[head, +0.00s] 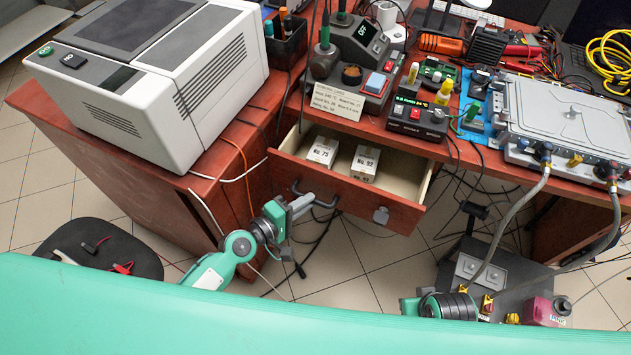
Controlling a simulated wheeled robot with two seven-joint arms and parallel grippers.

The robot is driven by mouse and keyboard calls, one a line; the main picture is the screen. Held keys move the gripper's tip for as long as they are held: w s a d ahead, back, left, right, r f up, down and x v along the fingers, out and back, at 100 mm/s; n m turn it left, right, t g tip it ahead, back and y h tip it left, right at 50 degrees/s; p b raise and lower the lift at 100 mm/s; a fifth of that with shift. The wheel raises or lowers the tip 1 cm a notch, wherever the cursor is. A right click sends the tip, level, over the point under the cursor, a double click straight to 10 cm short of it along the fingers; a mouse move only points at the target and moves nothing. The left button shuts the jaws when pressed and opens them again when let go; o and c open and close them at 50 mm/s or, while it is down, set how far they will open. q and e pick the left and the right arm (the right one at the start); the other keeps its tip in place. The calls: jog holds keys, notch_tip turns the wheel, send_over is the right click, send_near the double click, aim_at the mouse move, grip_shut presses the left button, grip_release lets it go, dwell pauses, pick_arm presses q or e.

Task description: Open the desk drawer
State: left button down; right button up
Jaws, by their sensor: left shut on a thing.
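The desk drawer (345,184) is pulled out from the red-brown desk, and its inside shows. Two small white boxes, one marked No. 75 (322,151) and one marked No. 92 (365,162), stand in it. The drawer front has a dark bow handle (321,200) and a round grey lock (380,215). My left gripper (306,202) is at the handle, shut on it, in front of the drawer's left half. My right arm shows only in part at the lower edge, and its gripper is not visible.
A large grey-white machine (150,75) stands on the desk at left. A soldering station (352,45) and small devices stand behind the drawer. A silver unit (560,120) with hoses is at right. A black stool (98,250) and a dark floor unit (490,275) flank the tiled floor.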

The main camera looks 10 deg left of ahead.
pick_arm(q)
jog(key=s, duration=0.1)
jog(key=s+a, duration=0.1)
jog(key=s, duration=0.2)
jog(key=shift+s+a, duration=0.2)
jog(key=shift+a, duration=0.05)
pick_arm(e)
jog(key=shift+r, duration=0.75)
pick_arm(q)
jog(key=c, duration=1.4)
grip_release()
jog(key=shift+c, duration=0.2)
pick_arm(e)
jog(key=shift+f, duration=0.1)
